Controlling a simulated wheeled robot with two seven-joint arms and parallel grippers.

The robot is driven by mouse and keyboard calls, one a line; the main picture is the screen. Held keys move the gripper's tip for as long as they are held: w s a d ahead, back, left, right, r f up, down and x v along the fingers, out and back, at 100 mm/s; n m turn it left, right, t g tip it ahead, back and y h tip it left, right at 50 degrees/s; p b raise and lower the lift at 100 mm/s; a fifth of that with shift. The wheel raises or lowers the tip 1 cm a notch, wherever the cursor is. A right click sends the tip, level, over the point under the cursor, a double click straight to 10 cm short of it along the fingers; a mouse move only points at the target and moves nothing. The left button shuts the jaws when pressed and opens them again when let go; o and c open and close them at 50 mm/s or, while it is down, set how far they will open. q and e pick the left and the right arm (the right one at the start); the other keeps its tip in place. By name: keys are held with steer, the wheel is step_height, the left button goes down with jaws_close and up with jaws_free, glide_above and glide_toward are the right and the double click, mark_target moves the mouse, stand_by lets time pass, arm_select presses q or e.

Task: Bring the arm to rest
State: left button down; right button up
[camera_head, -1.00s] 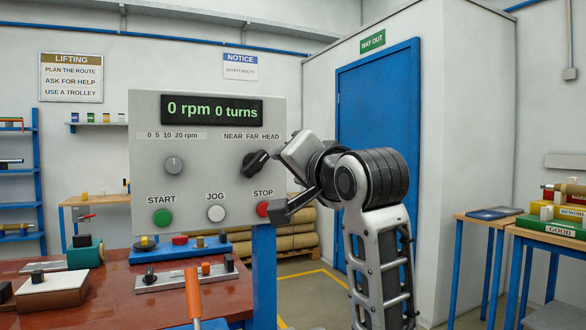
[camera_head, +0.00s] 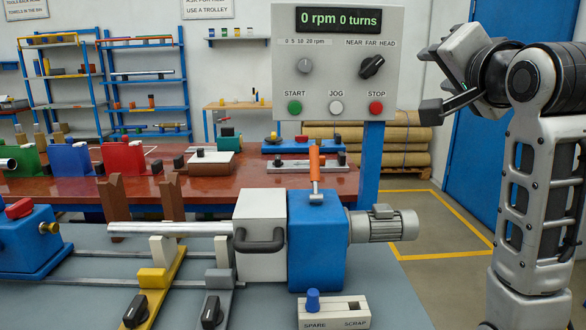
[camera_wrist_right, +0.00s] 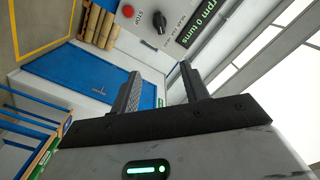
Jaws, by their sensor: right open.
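My right gripper (camera_head: 432,82) is at the upper right of the head view, to the right of the control panel (camera_head: 337,65) and apart from it. Its two fingers (camera_wrist_right: 160,88) show spread and empty in the right wrist view, with the blue door (camera_wrist_right: 80,90) beyond them. The panel reads 0 rpm and 0 turns. It carries a black selector knob (camera_head: 371,66), a green START button (camera_head: 295,108), a white JOG button (camera_head: 336,108) and a red STOP button (camera_head: 376,108). My left gripper is not in view.
Below the panel stand a blue headstock (camera_head: 317,250) with an orange-handled lever (camera_head: 315,165), a grey motor (camera_head: 384,224) and a horizontal bar (camera_head: 170,229). A red-brown bench (camera_head: 270,182) lies behind. Brown rolls (camera_head: 405,140) are stacked behind the panel post. A SPARE/SCRAP box (camera_head: 334,312) is in front.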

steer(key=a+f+n+g+y, duration=0.1)
steer(key=a+f+n+g, duration=0.15)
steer(key=f, duration=1.25)
steer(key=a+f+n+g, duration=0.1)
steer(key=f+n, duration=0.2)
steer(key=f, duration=1.3)
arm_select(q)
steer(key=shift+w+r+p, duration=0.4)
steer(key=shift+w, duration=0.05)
arm_select(e)
steer(key=s+a+f+n+g+y, duration=0.1)
steer(key=s+a+f+n+g, duration=0.1)
steer(key=s+f, duration=1)
steer(key=s+a+f+n+g+y, duration=0.1)
steer(key=s+a+f+n, duration=0.1)
steer(key=s+f, duration=0.9)
steer(key=shift+s+a+f+n+g, duration=0.35)
steer(key=shift+s+n, duration=0.3)
steer(key=shift+s, duration=0.25)
